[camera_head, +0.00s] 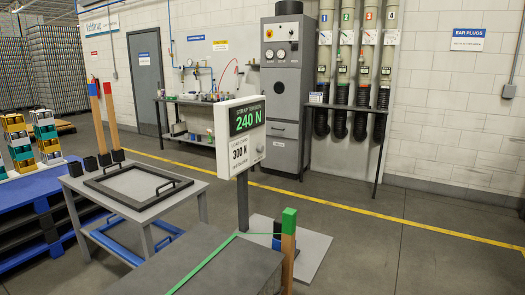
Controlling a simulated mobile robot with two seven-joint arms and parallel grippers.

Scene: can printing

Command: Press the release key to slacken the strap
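A green strap (205,265) runs over the top of a dark grey block (215,272) in the foreground and reaches toward a wooden post (288,255) with a green top. A white display box (240,134) on a dark pole stands behind the block. Its screen reads a strap tension of 240 N in green, with a 300 N label below. I cannot make out a release key for certain; small marks on the box's right edge are too small to tell. Neither of my grippers shows in this view.
A grey table (150,214) holds a black frame (138,187) with handles. Two wooden posts (104,120) stand in black holders at its back. A blue pallet stack (35,215) is at the left. A grey plate (308,252) lies behind the block. Floor at the right is clear.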

